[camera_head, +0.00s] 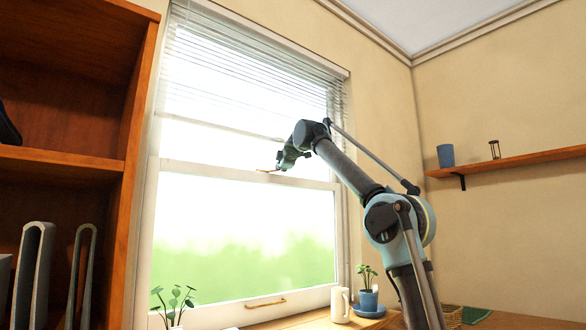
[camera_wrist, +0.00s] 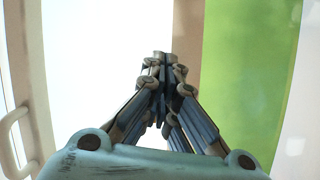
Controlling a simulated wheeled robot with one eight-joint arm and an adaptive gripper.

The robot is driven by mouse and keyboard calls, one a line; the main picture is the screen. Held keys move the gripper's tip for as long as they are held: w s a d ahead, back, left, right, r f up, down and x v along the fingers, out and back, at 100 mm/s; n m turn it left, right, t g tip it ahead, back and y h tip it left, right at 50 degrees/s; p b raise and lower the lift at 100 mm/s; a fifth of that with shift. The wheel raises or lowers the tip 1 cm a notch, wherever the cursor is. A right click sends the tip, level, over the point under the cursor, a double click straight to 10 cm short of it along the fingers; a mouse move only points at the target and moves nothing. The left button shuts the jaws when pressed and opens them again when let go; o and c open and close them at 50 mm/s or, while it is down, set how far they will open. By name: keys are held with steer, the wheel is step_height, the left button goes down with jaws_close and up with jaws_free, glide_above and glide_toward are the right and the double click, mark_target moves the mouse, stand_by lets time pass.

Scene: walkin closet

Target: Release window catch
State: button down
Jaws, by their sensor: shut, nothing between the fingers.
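The window (camera_head: 245,187) has a pale frame, with a horizontal rail (camera_head: 215,170) across its middle. A small brass-coloured catch (camera_head: 268,171) sits on this rail. My gripper (camera_head: 281,166) is at the rail, just right of the visible part of the catch; I cannot tell whether they touch. In the wrist view my gripper (camera_wrist: 162,58) has its fingers together with nothing between them. A brownish strip (camera_wrist: 188,35) runs behind the fingertips there. The catch cannot be made out in the wrist view.
Raised blinds (camera_head: 250,75) hang over the upper window. A brass handle (camera_head: 265,304) is on the lower sash. A wooden shelving unit (camera_head: 130,150) stands left. A pale handle (camera_wrist: 12,135) shows in the wrist view.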

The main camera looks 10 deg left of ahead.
steer(key=s+d+r, duration=0.2)
steer(key=s+d, duration=0.3)
steer(key=d, duration=0.6)
steer(key=shift+s, duration=0.4)
steer(key=s+d+f+m+g+h, duration=0.2)
steer(key=s+d+f+m, duration=0.2)
steer(key=d+f, duration=0.6)
steer(key=s+d+f+m+g+h, duration=0.15)
steer(key=s+d+f+m, duration=0.35)
steer(key=f, duration=0.9)
steer(key=s+d+f+m+g+h, duration=0.2)
steer(key=s+d+f+m+h, duration=0.1)
steer(key=d+f, duration=0.75)
steer(key=s+d+f+m+g, duration=0.2)
steer(key=s+f+m, duration=0.1)
steer(key=s+f, duration=0.8)
steer(key=s+d+f+m+g, duration=0.2)
steer(key=s+f, duration=0.8)
steer(key=f, duration=1)
steer(key=s+d+f+m+g, duration=0.3)
steer(key=s+f, duration=0.8)
steer(key=f, duration=0.4)
steer(key=shift+s+d+f+m, duration=0.2)
steer(key=shift+s+m, duration=0.15)
steer(key=shift+m, duration=0.25)
